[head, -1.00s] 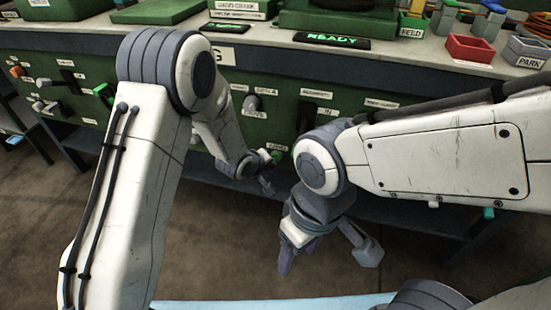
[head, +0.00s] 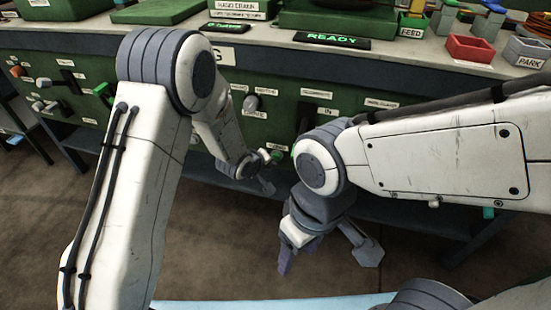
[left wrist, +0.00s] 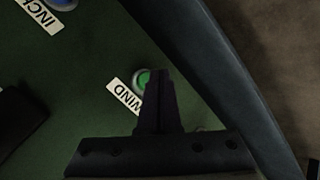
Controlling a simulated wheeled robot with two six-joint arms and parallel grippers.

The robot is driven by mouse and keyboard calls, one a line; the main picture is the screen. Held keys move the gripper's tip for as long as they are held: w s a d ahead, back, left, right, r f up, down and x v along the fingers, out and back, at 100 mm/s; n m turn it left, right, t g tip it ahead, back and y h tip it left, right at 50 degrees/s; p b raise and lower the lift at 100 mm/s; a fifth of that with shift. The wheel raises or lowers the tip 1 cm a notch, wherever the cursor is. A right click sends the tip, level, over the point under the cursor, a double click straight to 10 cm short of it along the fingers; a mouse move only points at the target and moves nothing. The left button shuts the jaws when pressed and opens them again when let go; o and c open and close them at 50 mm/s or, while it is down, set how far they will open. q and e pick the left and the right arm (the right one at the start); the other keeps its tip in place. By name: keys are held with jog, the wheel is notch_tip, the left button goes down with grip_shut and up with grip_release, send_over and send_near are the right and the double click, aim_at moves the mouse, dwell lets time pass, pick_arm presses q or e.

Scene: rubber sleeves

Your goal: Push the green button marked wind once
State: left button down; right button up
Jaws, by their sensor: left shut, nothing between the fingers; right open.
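The green button (left wrist: 142,78) sits in a pale ring on the dark green panel, beside a white label reading WIND (left wrist: 125,97), in the left wrist view. My left gripper (left wrist: 158,76) is shut and empty; its dark fingertips overlap the button's right side in that view. I cannot tell whether they touch it. In the head view my left gripper (head: 268,168) is at the lower part of the panel front, close to a small green button (head: 276,155). My right gripper (head: 291,256) is open, lower and nearer, over the floor and away from the panel.
A blue button (left wrist: 63,3) marked INCH lies up-left of the green one in the left wrist view. A black lever (head: 306,116) and a grey knob (head: 251,103) are higher on the panel. The bench top holds a READY display (head: 331,40) and a red bin (head: 469,50).

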pick_arm(q)
jog(key=shift+w, duration=0.15)
dwell(0.4)
jog(key=shift+w+d+p, duration=0.15)
jog(key=shift+w+p, duration=0.1)
jog(key=shift+p, duration=0.1)
